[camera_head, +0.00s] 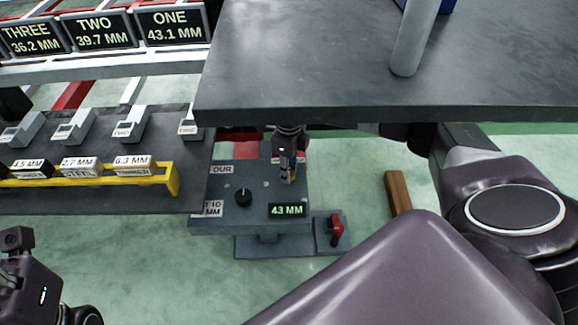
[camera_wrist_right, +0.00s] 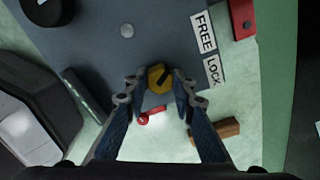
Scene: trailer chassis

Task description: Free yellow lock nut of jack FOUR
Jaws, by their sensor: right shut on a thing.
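The panel of jack FOUR (camera_head: 225,180) is a grey box below the dark slab in the head view, with a black knob (camera_head: 243,197) and a display (camera_head: 288,210) reading 43 MM. The yellow lock nut (camera_wrist_right: 160,78) shows in the right wrist view, with a dark mark on its top. White FREE (camera_wrist_right: 203,32) and LOCK (camera_wrist_right: 214,70) labels stand beside it. My right gripper (camera_wrist_right: 155,84) has its fingertips on either side of the nut and is shut on it. In the head view this gripper (camera_head: 288,176) reaches down over the panel and hides the nut. My left gripper's fingers are not visible.
A dark slab (camera_head: 320,75) overhangs the panel closely. A red-handled switch (camera_head: 336,230) sits at the panel's lower right. A wooden block (camera_head: 397,193) lies to the right. A yellow rack (camera_head: 90,181) holds labelled blocks at the left.

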